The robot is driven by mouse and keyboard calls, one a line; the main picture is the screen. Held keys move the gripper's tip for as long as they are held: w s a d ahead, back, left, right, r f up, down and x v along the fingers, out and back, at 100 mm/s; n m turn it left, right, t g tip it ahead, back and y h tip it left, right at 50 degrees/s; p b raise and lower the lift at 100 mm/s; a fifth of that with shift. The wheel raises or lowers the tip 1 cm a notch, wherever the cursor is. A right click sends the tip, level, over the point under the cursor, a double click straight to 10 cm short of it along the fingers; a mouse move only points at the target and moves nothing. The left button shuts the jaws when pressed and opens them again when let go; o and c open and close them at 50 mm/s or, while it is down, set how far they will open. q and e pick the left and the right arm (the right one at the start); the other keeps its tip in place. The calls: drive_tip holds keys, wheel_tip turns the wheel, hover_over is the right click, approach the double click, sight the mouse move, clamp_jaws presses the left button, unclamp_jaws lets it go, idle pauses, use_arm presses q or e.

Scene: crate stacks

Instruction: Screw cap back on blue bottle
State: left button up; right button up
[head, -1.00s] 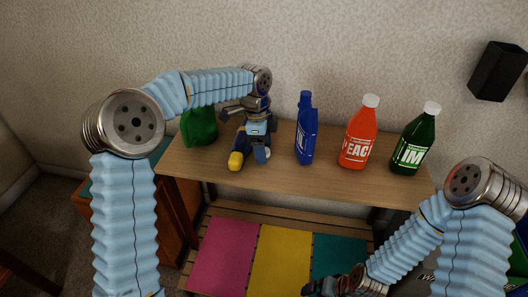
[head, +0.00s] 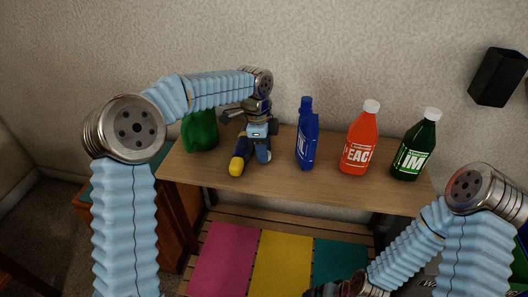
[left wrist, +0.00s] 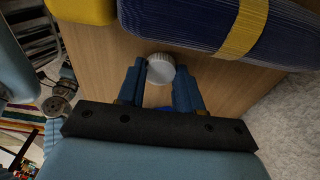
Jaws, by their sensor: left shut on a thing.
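The blue bottle (head: 307,145) stands upright on the wooden shelf, and no white cap shows on its blue neck. My left gripper (head: 262,153) is low over the shelf, left of the bottle and apart from it. In the left wrist view its dark blue fingers (left wrist: 160,76) are shut on a white ribbed cap (left wrist: 160,67). The cap is hidden in the head view. My right gripper (head: 322,291) is at the bottom edge of the head view, mostly cut off, away from the bottle.
An orange-red bottle (head: 361,145) and a dark green bottle (head: 416,150), both white-capped, stand to the right. A green object (head: 200,132) is behind my left arm. A dark blue and yellow object (head: 238,164) is close by my left gripper. Coloured panels (head: 282,262) lie below.

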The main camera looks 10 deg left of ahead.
use_arm(q)
wheel_tip(320, 180, up, 3)
drive_tip(key=shift+f, duration=0.2)
drive_tip(key=s+d+r, duration=0.1)
drive_tip(key=s+r, duration=0.3)
drive_tip(key=s, duration=0.3)
drive_tip(key=s+d+r+b, duration=0.1)
drive_tip(key=s+r, duration=0.4)
drive_tip(key=s, duration=0.1)
drive_tip(key=shift+s+d+r, duration=0.25)
drive_tip(key=shift+s+r, duration=0.05)
drive_tip(key=shift+s, duration=0.1)
